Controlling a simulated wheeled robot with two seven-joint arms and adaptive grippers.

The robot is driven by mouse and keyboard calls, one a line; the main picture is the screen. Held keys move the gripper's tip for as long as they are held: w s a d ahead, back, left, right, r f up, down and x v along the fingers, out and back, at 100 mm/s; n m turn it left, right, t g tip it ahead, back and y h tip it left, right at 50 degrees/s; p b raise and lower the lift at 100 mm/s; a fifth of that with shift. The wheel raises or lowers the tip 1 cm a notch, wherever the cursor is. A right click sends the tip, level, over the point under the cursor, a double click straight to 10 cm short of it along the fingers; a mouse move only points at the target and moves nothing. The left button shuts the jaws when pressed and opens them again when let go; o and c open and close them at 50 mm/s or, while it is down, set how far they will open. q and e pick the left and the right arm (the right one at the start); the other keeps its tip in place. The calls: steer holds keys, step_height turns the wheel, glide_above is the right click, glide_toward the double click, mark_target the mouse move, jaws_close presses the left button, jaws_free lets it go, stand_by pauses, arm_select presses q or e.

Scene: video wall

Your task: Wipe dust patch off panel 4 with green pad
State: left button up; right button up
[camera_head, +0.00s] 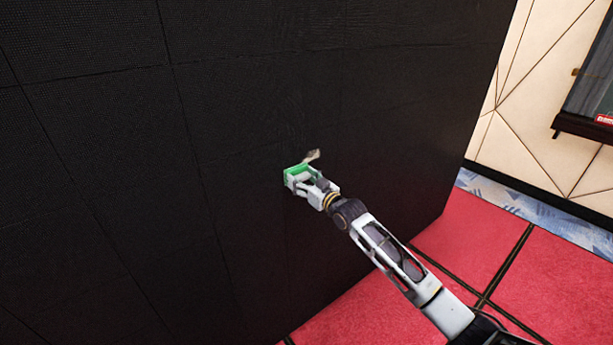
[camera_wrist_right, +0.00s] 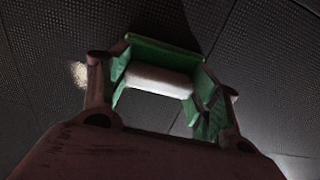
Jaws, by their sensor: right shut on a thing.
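The green pad (camera_head: 295,170) is held in my right gripper (camera_head: 301,177) against or very close to the dark panel wall (camera_head: 240,110). In the right wrist view the green pad (camera_wrist_right: 165,50), with a whitish block (camera_wrist_right: 158,80) on it, sits between the two fingers of my right gripper (camera_wrist_right: 160,85). A small pale dust patch (camera_head: 312,156) shows on the wall just above and right of the pad. It also shows in the right wrist view (camera_wrist_right: 79,74), left of the left finger. I cannot read any panel number. My left gripper is not in view.
The black wall of panels with thin seams fills the left and middle. At right are red floor tiles (camera_head: 470,240), a blue patterned strip (camera_head: 530,207) and a cream wall (camera_head: 535,90) with a dark ledge (camera_head: 583,128).

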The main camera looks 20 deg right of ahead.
mark_target(306, 164)
steer(key=shift+s+a, duration=0.1)
steer(key=shift+a, duration=0.15)
steer(key=shift+r+p, duration=1.2)
steer(key=shift+r, duration=0.45)
steer(key=shift+d, duration=0.15)
steer(key=shift+d, duration=0.1)
steer(key=shift+w+d+f+b, duration=0.1)
steer(key=shift+w+d+b, duration=0.2)
steer(key=shift+d, duration=0.35)
steer(key=shift+w+d+f+b, duration=0.1)
steer(key=shift+w+d+b, duration=0.2)
steer(key=shift+d, duration=0.35)
steer(key=shift+w+d, duration=0.15)
steer(key=shift+d, duration=0.25)
